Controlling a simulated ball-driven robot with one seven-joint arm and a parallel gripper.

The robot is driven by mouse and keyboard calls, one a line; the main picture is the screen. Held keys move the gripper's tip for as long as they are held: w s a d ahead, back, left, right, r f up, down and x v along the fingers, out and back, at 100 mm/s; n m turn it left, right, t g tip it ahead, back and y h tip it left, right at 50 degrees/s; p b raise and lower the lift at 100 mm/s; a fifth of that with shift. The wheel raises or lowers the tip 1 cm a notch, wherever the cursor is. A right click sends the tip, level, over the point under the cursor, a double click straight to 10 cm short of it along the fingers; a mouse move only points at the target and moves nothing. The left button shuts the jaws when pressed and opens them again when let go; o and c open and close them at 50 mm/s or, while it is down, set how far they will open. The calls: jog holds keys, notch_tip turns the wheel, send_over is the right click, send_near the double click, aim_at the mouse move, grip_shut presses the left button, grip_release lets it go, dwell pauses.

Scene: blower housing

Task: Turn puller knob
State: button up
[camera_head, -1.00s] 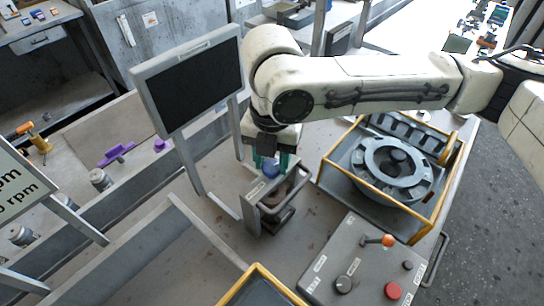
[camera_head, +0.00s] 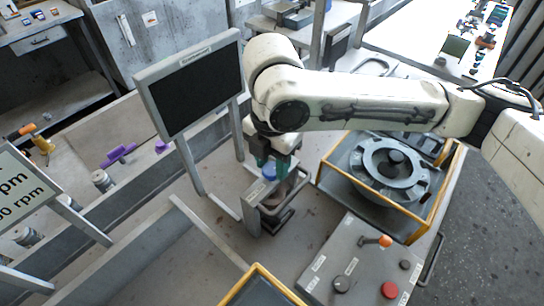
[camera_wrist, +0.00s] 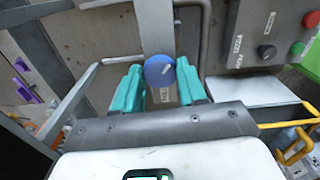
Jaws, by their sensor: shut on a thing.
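The puller knob (camera_head: 269,173) is a round blue knob on top of a grey metal puller frame (camera_head: 268,205) on the bench. My gripper (camera_head: 272,165) points down over it, with its teal fingers at the knob. In the wrist view, the blue knob (camera_wrist: 159,70) with a short white mark sits between the teal fingertips of my gripper (camera_wrist: 158,68). The gripper is shut on the knob. The fingers partly hide the knob's sides.
A yellow-railed tray (camera_head: 436,214) with a round grey housing (camera_head: 390,170) stands to the right. A control box (camera_head: 350,262) with a red button and orange-tipped lever is in front. A black monitor (camera_head: 195,88) stands close on the left.

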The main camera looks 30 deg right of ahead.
aim_at(272, 169)
jog(key=m+p, duration=0.1)
jog(key=m, duration=0.3)
jog(key=shift+r+m+p, duration=0.15)
jog(key=shift+m+p, duration=0.15)
jog(key=shift+p, duration=0.1)
jog(key=m+p, duration=0.1)
jog(key=m, duration=0.3)
jog(key=shift+s+m, duration=0.1)
jog(key=shift+m, duration=0.2)
jog(key=m, duration=0.4)
jog(key=shift+m+p, duration=0.3)
jog(key=shift+p, duration=0.05)
jog(key=shift+m, duration=1.8)
jog(key=o, duration=1.1)
jog(key=shift+c, duration=0.2)
notch_tip(272, 169, up, 11)
jog(key=shift+f, duration=0.2)
